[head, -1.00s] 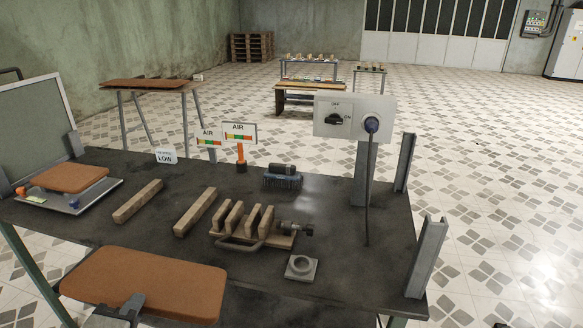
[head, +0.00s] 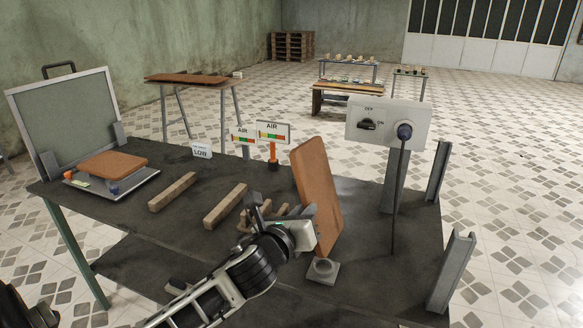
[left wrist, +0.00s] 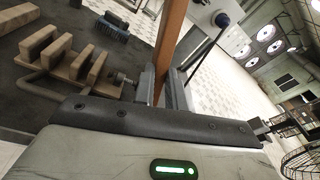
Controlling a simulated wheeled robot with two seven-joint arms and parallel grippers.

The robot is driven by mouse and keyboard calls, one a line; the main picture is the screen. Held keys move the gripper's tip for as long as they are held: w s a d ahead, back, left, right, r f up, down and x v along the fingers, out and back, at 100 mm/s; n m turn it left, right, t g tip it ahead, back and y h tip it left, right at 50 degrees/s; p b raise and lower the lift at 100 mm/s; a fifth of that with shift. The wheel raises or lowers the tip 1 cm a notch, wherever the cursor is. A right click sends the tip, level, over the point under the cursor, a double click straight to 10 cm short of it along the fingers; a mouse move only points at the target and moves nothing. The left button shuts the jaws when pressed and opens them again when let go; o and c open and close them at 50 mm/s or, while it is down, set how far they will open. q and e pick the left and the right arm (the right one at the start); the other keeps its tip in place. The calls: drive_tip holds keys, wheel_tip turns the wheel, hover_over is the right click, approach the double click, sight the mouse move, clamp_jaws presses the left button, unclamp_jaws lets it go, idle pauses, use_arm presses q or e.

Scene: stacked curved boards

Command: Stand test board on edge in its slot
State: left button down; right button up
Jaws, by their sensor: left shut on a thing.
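The brown test board (head: 314,185) is held up off the table, nearly on edge and leaning a little. My left gripper (head: 308,226) is shut on its lower left part. In the left wrist view the board (left wrist: 171,40) shows edge-on between the fingers (left wrist: 164,82). The wooden slotted rack (left wrist: 72,62) has several upright slats and stands to the left of the board in that view. In the head view the rack (head: 247,221) is mostly hidden behind my left gripper. My right gripper is not in view.
A grey block with a round hole (head: 323,270) lies just below the board. Two wooden bars (head: 226,206) lie left of the rack. Another brown board (head: 112,165) rests on a grey plate. The switch box (head: 388,122) with a hanging cable stands at right.

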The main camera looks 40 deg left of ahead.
use_arm(q)
drive_tip(key=w+a+r+m+t+y, duration=0.1)
drive_tip(key=w+a+r+m, duration=0.2)
drive_tip(key=w+a+r, duration=0.35)
wheel_tip(320, 180, down, 8)
drive_tip(key=s+a+b, duration=0.1)
drive_tip(key=b, duration=0.5)
drive_tip(key=shift+s+a+r, duration=0.15)
drive_tip(key=shift+s+r, duration=0.05)
drive_tip(key=shift+s, duration=0.15)
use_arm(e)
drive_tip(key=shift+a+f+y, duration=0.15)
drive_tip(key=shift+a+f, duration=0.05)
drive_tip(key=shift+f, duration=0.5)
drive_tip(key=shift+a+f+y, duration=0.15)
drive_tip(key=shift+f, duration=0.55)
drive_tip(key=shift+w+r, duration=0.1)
use_arm(q)
drive_tip(key=shift+s+y, duration=0.2)
drive_tip(key=shift+y, duration=0.2)
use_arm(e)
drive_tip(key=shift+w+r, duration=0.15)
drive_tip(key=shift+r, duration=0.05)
use_arm(q)
drive_tip(key=shift+f+b, duration=0.85)
drive_tip(key=shift+f, duration=0.7)
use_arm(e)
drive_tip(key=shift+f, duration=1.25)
